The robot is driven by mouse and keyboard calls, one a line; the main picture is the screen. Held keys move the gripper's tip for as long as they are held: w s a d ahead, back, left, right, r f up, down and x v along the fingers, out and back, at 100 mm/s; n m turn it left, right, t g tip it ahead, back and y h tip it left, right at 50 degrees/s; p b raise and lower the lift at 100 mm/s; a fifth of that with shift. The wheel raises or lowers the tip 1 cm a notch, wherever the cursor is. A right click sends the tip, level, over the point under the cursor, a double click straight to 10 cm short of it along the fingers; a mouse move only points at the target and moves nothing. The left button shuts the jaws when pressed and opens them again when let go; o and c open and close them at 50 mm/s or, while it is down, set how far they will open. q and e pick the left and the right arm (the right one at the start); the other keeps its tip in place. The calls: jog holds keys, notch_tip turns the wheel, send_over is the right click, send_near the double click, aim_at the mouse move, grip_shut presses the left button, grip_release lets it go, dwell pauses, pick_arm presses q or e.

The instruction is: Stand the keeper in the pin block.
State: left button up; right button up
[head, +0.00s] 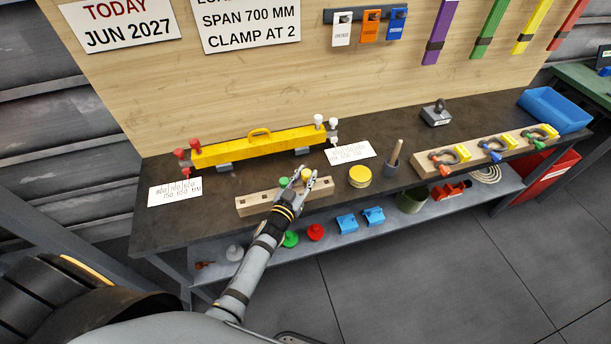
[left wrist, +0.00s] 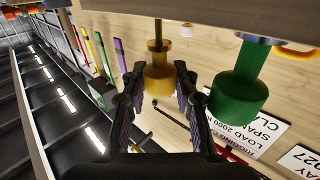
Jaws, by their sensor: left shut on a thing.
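The pin block (head: 250,204) is a long pale wooden bar with square holes, lying at the front of the bench. My left gripper (head: 300,178) is over its right half and shut on the yellow keeper (left wrist: 158,82), a knobbed pin with a thin brown stem. In the left wrist view the fingers (left wrist: 157,92) flank its yellow body, and its stem runs to the block's edge; I cannot tell whether it is in a hole. A green knobbed pin (left wrist: 238,95) stands in the block beside it, also seen in the head view (head: 283,183). My right gripper is not in view.
Behind the block is a yellow spreader beam (head: 260,146). To its right are a yellow round tin (head: 359,176), a grey cup (head: 391,168) and a wooden rack of shackles (head: 470,157). Loose pins and blue blocks (head: 347,223) sit on the lower shelf.

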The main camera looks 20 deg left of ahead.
pick_arm(q)
jog(key=shift+f+b, duration=0.9)
jog(key=shift+f, duration=0.25)
jog(key=o, duration=1.1)
jog(key=s, duration=0.4)
jog(key=s+a, duration=0.1)
jog(key=s, duration=0.6)
jog(key=shift+s+a, duration=0.25)
jog(key=shift+s, duration=0.15)
